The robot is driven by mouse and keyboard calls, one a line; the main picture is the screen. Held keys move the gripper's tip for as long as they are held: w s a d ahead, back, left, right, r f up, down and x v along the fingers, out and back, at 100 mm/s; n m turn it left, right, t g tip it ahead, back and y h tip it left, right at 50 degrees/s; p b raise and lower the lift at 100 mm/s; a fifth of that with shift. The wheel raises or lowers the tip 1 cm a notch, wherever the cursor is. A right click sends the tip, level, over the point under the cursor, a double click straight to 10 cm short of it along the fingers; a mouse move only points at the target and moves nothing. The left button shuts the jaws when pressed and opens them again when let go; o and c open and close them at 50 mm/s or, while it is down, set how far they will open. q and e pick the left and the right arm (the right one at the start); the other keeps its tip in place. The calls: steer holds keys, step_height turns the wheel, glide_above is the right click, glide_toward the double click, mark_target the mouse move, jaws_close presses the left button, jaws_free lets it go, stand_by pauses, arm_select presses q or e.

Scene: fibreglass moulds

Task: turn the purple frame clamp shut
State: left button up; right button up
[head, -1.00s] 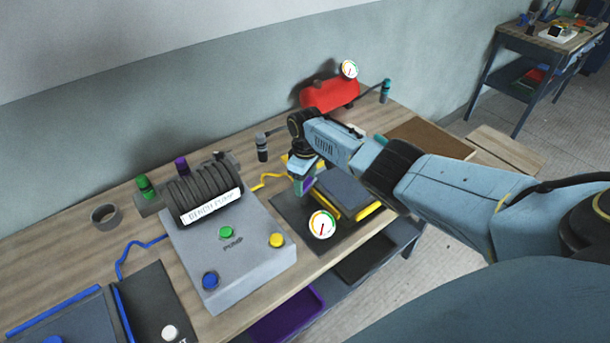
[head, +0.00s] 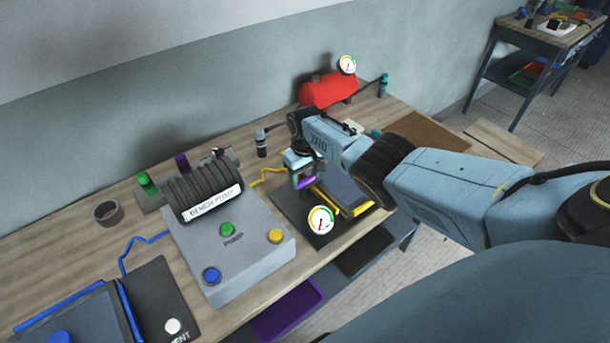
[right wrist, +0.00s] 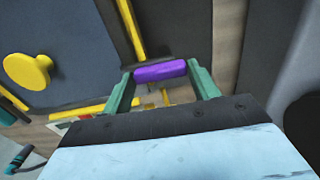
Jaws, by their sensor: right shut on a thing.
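The purple clamp handle (head: 304,181) shows below my right gripper (head: 302,170) in the head view, beside the yellow-edged dark mould (head: 343,192). In the right wrist view the purple handle (right wrist: 160,71) lies crosswise between the green fingers of my right gripper (right wrist: 163,80), which is shut on it. The clamp's base is mostly hidden by the gripper. My left gripper is not in view.
A grey pump box (head: 233,262) with green, yellow and blue buttons stands left of the mould. A gauge (head: 321,220) is at the mould's front. A red tank (head: 328,90) stands behind. A yellow knob (right wrist: 28,70) sits on the dark panel.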

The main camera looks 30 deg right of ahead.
steer(key=o, duration=1)
steer(key=shift+r+p, duration=0.3)
steer(key=shift+r, duration=0.3)
step_height(320, 180, up, 4)
steer(key=shift+r+p, duration=0.25)
steer(key=shift+p, duration=0.7)
step_height(320, 180, up, 8)
steer(key=shift+f, duration=0.1)
